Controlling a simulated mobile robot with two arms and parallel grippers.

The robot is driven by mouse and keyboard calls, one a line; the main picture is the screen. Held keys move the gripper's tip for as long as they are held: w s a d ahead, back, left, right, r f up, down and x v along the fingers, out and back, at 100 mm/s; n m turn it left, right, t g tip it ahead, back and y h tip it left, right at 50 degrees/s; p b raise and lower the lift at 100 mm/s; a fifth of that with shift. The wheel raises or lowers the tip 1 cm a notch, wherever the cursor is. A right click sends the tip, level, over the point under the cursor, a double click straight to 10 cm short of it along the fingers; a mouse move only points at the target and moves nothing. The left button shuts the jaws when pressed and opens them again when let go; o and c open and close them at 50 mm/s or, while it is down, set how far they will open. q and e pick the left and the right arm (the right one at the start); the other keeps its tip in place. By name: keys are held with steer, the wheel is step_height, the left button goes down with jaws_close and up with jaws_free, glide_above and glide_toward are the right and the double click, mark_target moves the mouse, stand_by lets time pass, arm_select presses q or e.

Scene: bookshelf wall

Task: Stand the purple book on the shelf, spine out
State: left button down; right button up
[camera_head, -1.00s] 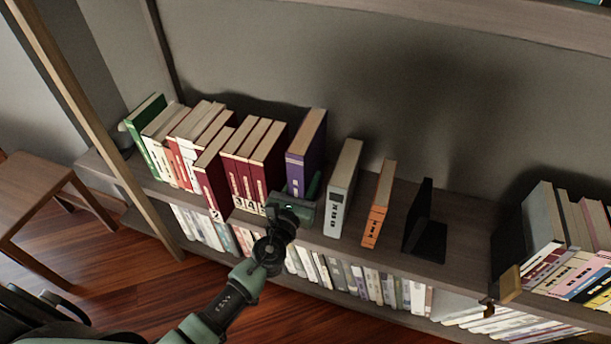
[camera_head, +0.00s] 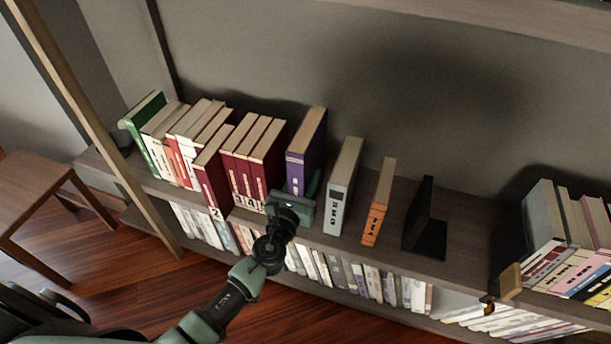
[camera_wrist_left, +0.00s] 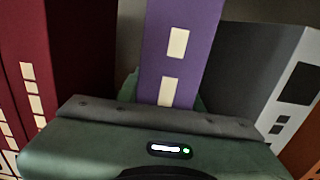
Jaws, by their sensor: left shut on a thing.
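The purple book (camera_head: 306,153) stands upright on the shelf (camera_head: 389,249), its purple spine with pale blocks facing out toward me. It is between the dark red books (camera_head: 255,160) on the left and a grey book (camera_head: 343,185) on the right. My left gripper (camera_head: 297,190) is at the lower part of its spine, shut on the book. In the left wrist view the purple spine (camera_wrist_left: 180,45) rises from behind the gripper body, which hides its lower end. The fingers are mostly hidden. My right gripper is not in view.
An orange book (camera_head: 378,201) and a black bookend (camera_head: 427,220) stand to the right with gaps between. One dark red book (camera_head: 212,181) juts forward on the left. More books stand at the far right (camera_head: 570,240). A wooden post (camera_head: 82,100) rises at the left.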

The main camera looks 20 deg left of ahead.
arm_select(q)
steer(key=shift+r, duration=0.2)
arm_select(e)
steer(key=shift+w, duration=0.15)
arm_select(q)
steer(key=c, duration=0.8)
jaws_free()
steer(key=shift+c, duration=0.2)
steer(key=s, duration=0.8)
steer(key=shift+a, duration=0.15)
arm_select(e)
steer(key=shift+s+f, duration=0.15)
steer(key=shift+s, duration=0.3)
arm_select(q)
steer(key=shift+f, duration=0.2)
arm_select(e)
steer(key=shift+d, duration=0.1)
